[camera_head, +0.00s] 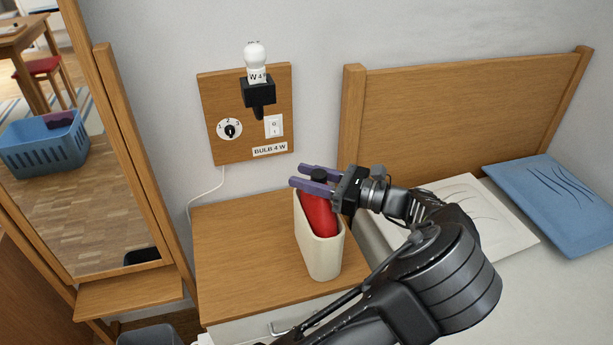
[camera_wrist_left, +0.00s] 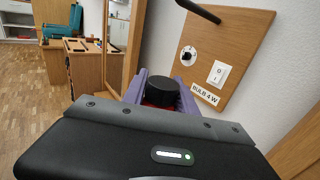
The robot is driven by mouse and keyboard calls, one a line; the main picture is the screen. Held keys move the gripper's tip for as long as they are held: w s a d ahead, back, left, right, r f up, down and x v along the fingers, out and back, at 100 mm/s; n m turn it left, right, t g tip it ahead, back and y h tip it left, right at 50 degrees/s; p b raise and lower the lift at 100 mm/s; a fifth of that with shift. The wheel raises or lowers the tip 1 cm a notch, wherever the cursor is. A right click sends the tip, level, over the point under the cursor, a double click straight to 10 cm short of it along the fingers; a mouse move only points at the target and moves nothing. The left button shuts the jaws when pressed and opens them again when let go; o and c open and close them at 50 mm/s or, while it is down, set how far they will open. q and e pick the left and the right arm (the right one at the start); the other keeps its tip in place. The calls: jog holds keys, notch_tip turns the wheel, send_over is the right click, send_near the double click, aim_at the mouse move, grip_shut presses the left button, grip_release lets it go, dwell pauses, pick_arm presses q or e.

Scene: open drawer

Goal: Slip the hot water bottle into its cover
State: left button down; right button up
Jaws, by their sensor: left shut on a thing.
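The hot water bottle (camera_head: 320,215) is red with a black cap (camera_head: 319,175). Its lower part is inside the cream cover (camera_head: 318,258), which stands upright on the wooden top of the bedside cabinet. The bottle's upper part shows above the cover's slanted opening; how deep it reaches inside is hidden. My left gripper (camera_head: 304,176) is shut on the bottle near its top, with a purple finger on each side of the black cap. In the left wrist view the cap (camera_wrist_left: 165,92) sits between the fingers, with a little red below it. My right gripper is not in view.
The cabinet top (camera_head: 235,250) is clear left of the cover. Behind it is a wall board (camera_head: 225,95) with bulb, dial and switch. A mirror (camera_head: 85,150) stands left. The bed's headboard (camera_head: 450,120) and pillows (camera_head: 560,200) are right.

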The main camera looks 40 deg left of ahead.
pick_arm(q)
jog(key=shift+f+b, duration=0.8)
jog(key=c, duration=1.2)
grip_release()
jog(key=shift+c, duration=0.2)
jog(key=o, duration=0.3)
jog(key=shift+o, duration=0.2)
jog(key=shift+f, duration=0.15)
jog(key=shift+d, duration=0.1)
jog(key=p+v, duration=0.1)
jog(key=v, duration=0.6)
jog(key=shift+w+d, duration=0.15)
jog(key=shift+d, duration=0.15)
